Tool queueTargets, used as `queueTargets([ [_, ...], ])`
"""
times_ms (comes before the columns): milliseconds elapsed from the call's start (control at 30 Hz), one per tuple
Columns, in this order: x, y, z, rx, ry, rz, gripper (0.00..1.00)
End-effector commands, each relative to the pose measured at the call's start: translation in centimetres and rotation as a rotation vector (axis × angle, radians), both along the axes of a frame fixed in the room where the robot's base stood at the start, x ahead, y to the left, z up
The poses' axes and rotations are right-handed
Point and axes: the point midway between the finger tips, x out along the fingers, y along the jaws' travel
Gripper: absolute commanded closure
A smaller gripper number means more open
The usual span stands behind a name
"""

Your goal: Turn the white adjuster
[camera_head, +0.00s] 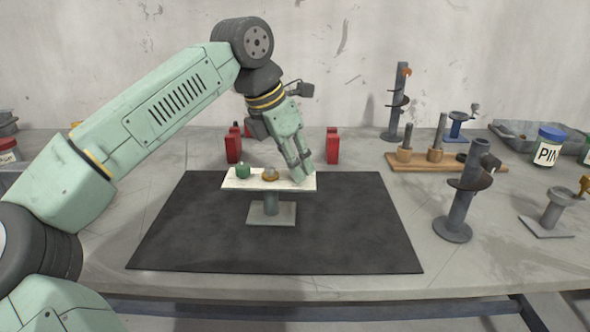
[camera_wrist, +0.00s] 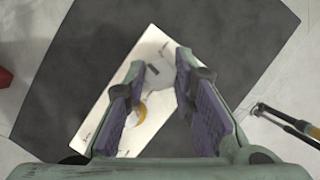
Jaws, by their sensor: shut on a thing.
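The positioner has a white plate (camera_head: 256,185) on a grey stand (camera_head: 271,212), on a black mat. A green adjuster (camera_head: 243,171) and an orange-brown adjuster (camera_head: 270,174) stand on the plate's left and middle. The white adjuster (camera_wrist: 162,75) shows pale between my fingers in the wrist view, near the plate's upper end. In the head view my gripper (camera_head: 304,174) comes down over the plate's right end and hides it. My gripper (camera_wrist: 160,68) is shut on the white adjuster. The orange-brown adjuster (camera_wrist: 135,115) is partly covered by a finger in the wrist view.
Red blocks (camera_head: 233,149) (camera_head: 332,146) stand behind the mat. Grey auger stands (camera_head: 453,229) (camera_head: 397,103) rise at the right. The black mat (camera_head: 350,235) is clear around the stand.

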Motion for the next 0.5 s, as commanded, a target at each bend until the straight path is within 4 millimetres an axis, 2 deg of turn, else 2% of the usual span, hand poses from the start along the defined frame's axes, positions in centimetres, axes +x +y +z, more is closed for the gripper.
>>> queueTargets([
  [500,-0.3,-0.3,-0.32,0.005,0.0,0.488,1.0],
])
